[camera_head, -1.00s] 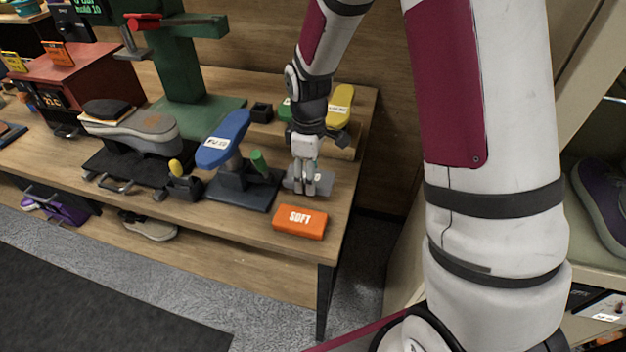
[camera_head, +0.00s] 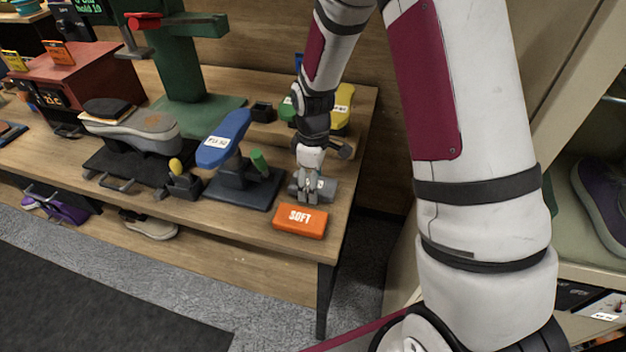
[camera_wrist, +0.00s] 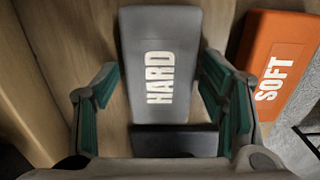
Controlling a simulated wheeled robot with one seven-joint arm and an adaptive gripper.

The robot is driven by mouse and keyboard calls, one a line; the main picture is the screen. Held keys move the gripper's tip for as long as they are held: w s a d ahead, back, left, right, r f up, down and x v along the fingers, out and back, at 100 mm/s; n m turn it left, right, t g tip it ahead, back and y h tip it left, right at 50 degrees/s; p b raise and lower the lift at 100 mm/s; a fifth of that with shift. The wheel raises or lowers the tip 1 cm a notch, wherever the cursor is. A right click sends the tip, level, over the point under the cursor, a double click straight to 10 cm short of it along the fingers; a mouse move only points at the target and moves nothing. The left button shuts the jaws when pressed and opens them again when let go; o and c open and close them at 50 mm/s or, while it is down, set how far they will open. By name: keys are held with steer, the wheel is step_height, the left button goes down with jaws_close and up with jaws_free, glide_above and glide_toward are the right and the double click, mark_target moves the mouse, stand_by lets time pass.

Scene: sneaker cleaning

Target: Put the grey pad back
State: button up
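The grey pad (camera_head: 326,189), marked HARD, is at the right end of the table in the head view, just behind the orange pad (camera_head: 300,221) marked SOFT. In the wrist view the grey pad (camera_wrist: 160,60) lies flat-side up between the green-lined fingers of my gripper (camera_wrist: 160,85). A gap shows on each side of the pad, so my gripper is open. In the head view my gripper (camera_head: 308,192) points down over the grey pad and hides part of it. I cannot tell exactly how high the fingertips are above the table.
A blue-topped stand (camera_head: 224,139) with a dark base (camera_head: 240,190) is left of my gripper. Yellow (camera_head: 343,103) and green blocks are behind my arm. A sole on a black rack (camera_head: 130,160) and a green press (camera_head: 185,75) stand further left. The table's right edge is close.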

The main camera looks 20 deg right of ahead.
steer(key=shift+r, duration=0.1)
step_height(320, 180, up, 12)
steer(key=s+r+m+t, duration=0.2)
steer(key=s+r+m, duration=0.3)
steer(key=s+r, duration=0.6)
steer(key=s+r+m+t, duration=0.1)
steer(key=s+r+m, duration=0.1)
steer(key=s, duration=0.5)
steer(key=s+r+m+t, duration=0.1)
steer(key=s+r+m, duration=0.2)
steer(key=s, duration=0.4)
steer(key=shift+d+m, duration=0.15)
steer(key=shift+m, duration=0.25)
steer(key=shift+s, duration=0.1)
